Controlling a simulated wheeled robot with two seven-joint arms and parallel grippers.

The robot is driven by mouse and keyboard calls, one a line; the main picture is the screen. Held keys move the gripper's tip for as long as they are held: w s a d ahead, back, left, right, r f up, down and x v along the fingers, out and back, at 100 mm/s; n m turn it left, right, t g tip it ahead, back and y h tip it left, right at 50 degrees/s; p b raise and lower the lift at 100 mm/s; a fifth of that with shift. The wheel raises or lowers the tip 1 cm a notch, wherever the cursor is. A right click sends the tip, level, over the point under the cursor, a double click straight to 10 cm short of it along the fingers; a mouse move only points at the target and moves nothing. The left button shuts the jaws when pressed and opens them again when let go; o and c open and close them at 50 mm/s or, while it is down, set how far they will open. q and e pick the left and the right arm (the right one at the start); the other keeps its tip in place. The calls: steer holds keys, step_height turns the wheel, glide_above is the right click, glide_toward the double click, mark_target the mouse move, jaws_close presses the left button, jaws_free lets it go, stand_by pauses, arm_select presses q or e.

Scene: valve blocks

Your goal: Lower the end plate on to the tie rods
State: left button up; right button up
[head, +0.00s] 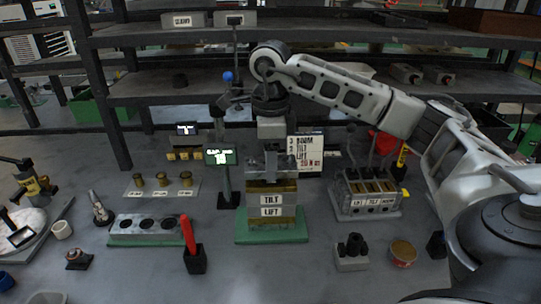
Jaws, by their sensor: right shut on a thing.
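A valve stack (272,212) stands on a green base (272,237) in the middle of the bench, its blocks labelled TILT and LIFT. My right gripper (270,163) comes down from above, directly over the stack, pointing down. It is shut on a grey piece that looks like the end plate (270,175). A brass-coloured band (272,187) shows just under it, on top of the TILT block. The tie rods are hard to make out, and I cannot tell whether the plate touches them. My left gripper is not in view.
A sign reading BOOM, TILT, LIFT (305,155) stands behind the stack. A labelled lever valve bank (366,196) is at right. A small lit display (221,157) stands close left. A grey tray with round holes (148,229) and a black holder with a red tool (195,260) are further left.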

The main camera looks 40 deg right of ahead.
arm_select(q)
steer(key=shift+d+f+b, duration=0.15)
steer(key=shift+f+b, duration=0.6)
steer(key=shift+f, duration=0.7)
arm_select(e)
steer(key=shift+f, duration=1.25)
steer(key=o, duration=1.3)
steer(key=shift+c, duration=0.2)
steer(key=shift+r, duration=0.85)
arm_select(q)
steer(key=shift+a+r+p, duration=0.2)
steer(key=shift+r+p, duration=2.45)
steer(key=shift+p, duration=0.2)
arm_select(e)
step_height(320, 180, up, 15)
steer(key=shift+f, duration=0.15)
